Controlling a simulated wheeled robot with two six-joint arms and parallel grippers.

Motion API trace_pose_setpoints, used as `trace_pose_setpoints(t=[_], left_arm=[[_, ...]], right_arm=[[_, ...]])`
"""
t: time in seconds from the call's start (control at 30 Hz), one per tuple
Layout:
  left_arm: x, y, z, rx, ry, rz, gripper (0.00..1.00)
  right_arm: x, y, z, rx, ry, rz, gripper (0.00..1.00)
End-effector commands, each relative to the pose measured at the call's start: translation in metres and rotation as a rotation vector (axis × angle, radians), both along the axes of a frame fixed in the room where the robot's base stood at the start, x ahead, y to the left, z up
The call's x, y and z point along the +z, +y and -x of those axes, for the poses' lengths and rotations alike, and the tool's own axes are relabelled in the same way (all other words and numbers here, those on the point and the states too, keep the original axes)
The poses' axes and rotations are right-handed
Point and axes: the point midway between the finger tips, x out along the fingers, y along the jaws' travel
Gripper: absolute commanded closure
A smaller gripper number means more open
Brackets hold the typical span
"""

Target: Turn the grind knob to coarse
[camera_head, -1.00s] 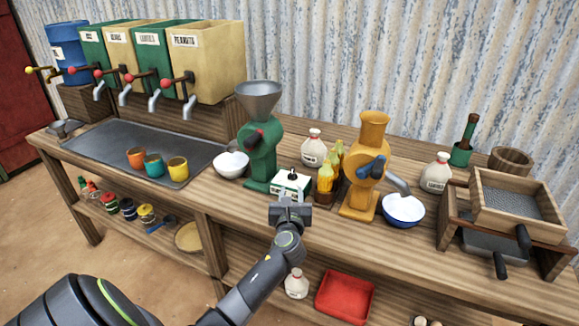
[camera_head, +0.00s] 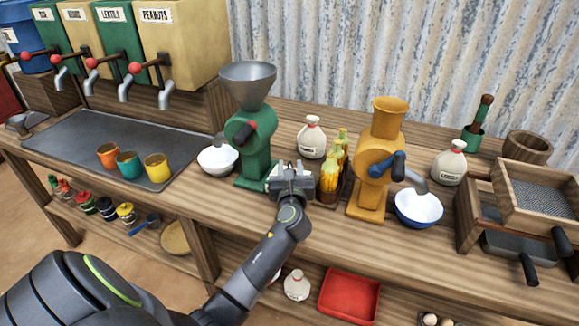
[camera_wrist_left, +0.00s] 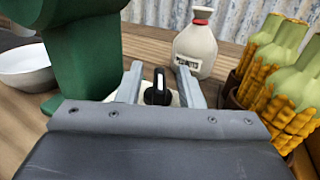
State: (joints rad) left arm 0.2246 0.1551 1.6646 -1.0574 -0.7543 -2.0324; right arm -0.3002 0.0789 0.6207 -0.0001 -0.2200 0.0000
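The grind knob (camera_wrist_left: 158,88) is black with a white mark and stands on a small pale box (camera_wrist_left: 174,99). In the head view the box (camera_head: 272,176) is mostly hidden behind my left gripper (camera_head: 292,172), and the knob cannot be made out. In the left wrist view my left gripper (camera_wrist_left: 159,84) is open, with one finger on each side of the knob and a visible gap on both sides. The green grinder (camera_head: 252,135) with its grey hopper stands just left of the box. My right gripper is not in view.
A white jar (camera_head: 312,138) stands behind the box. A white bowl (camera_head: 218,160) is left of the green grinder. A red tray (camera_head: 349,296) is below.

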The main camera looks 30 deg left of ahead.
Motion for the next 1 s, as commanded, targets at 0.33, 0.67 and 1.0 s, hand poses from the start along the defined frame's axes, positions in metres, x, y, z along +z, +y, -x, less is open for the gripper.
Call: trace_pose_setpoints(t=[0.33, 0.67, 1.0], left_arm=[[0.000, 0.000, 0.000, 0.000, 0.000, 0.000, 0.99], [0.002, 0.001, 0.000, -0.021, 0.002, -0.002, 1.00], [0.006, 0.005, 0.002, -0.208, 0.005, -0.006, 1.00]], right_arm=[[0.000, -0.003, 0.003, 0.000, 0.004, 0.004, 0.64], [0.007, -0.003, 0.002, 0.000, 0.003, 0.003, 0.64], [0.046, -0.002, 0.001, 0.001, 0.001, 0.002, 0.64]])
